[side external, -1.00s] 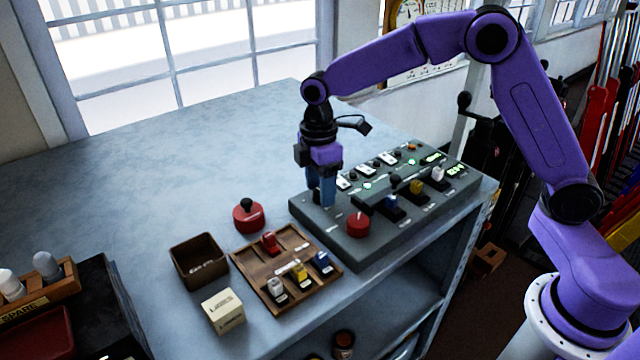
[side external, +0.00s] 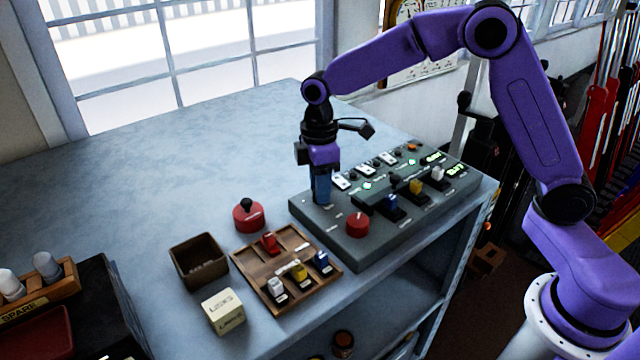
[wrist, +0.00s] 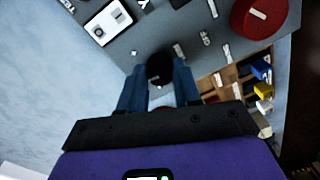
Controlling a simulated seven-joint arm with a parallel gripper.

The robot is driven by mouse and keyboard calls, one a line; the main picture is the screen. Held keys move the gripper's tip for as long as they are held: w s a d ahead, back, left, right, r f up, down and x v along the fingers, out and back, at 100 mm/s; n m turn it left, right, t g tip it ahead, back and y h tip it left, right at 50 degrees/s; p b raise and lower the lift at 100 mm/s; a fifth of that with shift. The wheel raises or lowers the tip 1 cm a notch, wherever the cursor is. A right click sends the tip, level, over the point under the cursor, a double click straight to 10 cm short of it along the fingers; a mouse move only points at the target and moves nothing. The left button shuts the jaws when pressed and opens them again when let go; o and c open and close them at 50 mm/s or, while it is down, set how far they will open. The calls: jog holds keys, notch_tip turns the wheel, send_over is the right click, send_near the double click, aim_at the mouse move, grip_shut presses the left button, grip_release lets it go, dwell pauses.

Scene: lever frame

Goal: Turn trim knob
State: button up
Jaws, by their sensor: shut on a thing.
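The trim knob (wrist: 160,68) is a round black knob on the grey control panel (side external: 350,250). In the wrist view it sits between the two blue fingertips of my gripper (wrist: 160,80). In the side external view my gripper (side external: 322,194) points straight down at the panel's left end. It is shut on the knob, which the fingers hide there.
The panel carries a red round button (side external: 357,224), which also shows in the wrist view (wrist: 258,14), plus several levers and lit displays. In front stand a wooden tray (side external: 262,286) with colored pieces, a brown box (side external: 199,262), a cream block (side external: 223,311) and a red knobbed piece (side external: 248,216).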

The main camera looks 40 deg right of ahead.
jog(key=m, duration=0.4)
jog(key=shift+r, duration=0.1)
jog(key=shift+m, duration=1.9)
jog(key=o, duration=1.1)
jog(key=shift+c, duration=0.2)
notch_tip(320, 180, up, 17)
jog(key=shift+d+r, duration=0.2)
jog(key=shift+d, duration=0.1)
